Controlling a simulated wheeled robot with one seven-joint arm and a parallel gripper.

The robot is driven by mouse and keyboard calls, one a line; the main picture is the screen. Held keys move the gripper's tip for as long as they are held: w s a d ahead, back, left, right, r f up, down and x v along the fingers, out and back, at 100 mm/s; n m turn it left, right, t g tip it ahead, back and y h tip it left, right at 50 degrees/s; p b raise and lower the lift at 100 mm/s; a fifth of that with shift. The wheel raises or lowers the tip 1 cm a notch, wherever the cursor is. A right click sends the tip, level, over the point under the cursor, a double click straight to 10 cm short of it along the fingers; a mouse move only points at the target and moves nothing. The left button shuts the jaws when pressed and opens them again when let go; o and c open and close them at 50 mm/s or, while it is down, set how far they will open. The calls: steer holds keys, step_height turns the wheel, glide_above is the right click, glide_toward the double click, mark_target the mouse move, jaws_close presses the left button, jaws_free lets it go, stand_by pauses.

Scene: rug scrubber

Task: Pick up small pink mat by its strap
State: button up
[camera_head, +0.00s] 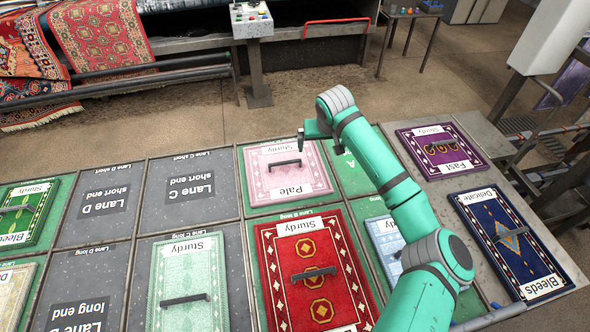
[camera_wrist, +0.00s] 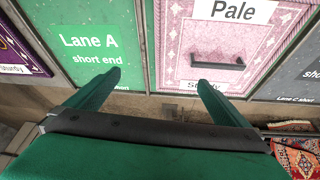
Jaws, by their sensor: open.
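The small pink mat (camera_head: 287,172) lies flat in a cell at the far row of the table, with labels reading "Sturdy" and "Pale". Its dark strap (camera_head: 285,164) stands across its middle. In the wrist view the pink mat (camera_wrist: 217,45) is ahead and the strap (camera_wrist: 217,62) shows at its centre, beyond the fingertips. My gripper (camera_head: 303,142) is above the table at the mat's far right side. In the wrist view my gripper (camera_wrist: 157,78) is open and empty, its fingers spread; the right fingertip appears over the mat's edge, the left over the green Lane A cell.
A red mat (camera_head: 312,272) and a pale green mat (camera_head: 188,288) lie in the nearer row. A purple mat (camera_head: 440,150) and a blue mat (camera_head: 508,245) lie at right. The Lane C short end cell (camera_head: 192,190) is bare.

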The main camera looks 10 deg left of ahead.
steer(key=n+g, duration=0.1)
steer(key=g, duration=0.1)
glide_toward(285, 162)
steer(key=r, duration=0.1)
steer(key=shift+n, duration=0.3)
step_height(285, 162, down, 5)
steer(key=shift+a+r, duration=0.1)
steer(key=shift+r, duration=0.1)
steer(key=shift+w+x, duration=0.15)
steer(key=shift+x, duration=1.3)
steer(key=shift+w+x, duration=0.15)
steer(key=shift+x, duration=1.25)
steer(key=c, duration=1)
steer(key=shift+r, duration=0.1)
steer(key=shift+c, duration=1)
